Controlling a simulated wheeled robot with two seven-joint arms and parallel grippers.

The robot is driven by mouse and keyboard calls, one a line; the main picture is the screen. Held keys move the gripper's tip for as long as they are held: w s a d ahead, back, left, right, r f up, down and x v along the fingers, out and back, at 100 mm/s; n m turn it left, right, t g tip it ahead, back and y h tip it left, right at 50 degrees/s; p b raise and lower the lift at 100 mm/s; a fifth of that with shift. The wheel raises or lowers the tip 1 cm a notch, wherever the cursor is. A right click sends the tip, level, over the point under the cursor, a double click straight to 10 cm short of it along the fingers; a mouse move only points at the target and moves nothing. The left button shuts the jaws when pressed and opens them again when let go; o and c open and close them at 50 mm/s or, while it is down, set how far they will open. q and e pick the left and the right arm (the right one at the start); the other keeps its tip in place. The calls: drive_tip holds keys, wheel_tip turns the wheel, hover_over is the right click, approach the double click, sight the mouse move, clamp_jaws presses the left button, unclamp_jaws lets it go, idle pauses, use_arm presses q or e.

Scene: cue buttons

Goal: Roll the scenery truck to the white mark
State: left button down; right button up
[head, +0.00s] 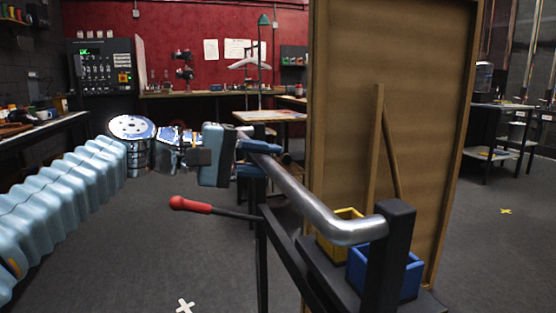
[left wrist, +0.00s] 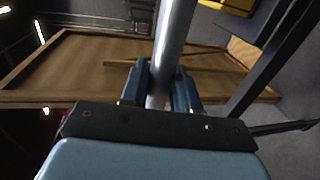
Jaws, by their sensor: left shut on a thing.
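The scenery truck stands in front of me, with a tall brown wooden flat (head: 345,110), a dark base and a silver push bar (head: 310,205). My left gripper (head: 262,147) is shut on the push bar near its left end. In the left wrist view the bar (left wrist: 174,40) runs between the two blue fingers (left wrist: 160,88). A lever with a red knob (head: 190,205) sticks out to the left below the bar. The white mark (head: 185,306), a cross, lies on the floor at the bottom, left of the truck. My right gripper is not in view.
A yellow bin (head: 338,240) and a blue bin (head: 405,275) sit on the truck base. A yellow cross (head: 506,211) lies on the floor at the right. Workbenches (head: 215,94) line the back wall. The grey floor left of the truck is clear.

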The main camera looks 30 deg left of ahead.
use_arm(q)
drive_tip(key=shift+a+f, duration=0.1)
drive_tip(key=shift+f, duration=0.05)
drive_tip(key=c, duration=1)
unclamp_jaws()
drive_tip(key=shift+s, duration=0.15)
drive_tip(key=shift+o, duration=0.2)
drive_tip(key=shift+a, duration=0.1)
drive_tip(key=p+v, duration=0.1)
drive_tip(key=v, duration=1.2)
drive_tip(key=shift+s+a, duration=0.2)
drive_tip(key=shift+s, duration=0.15)
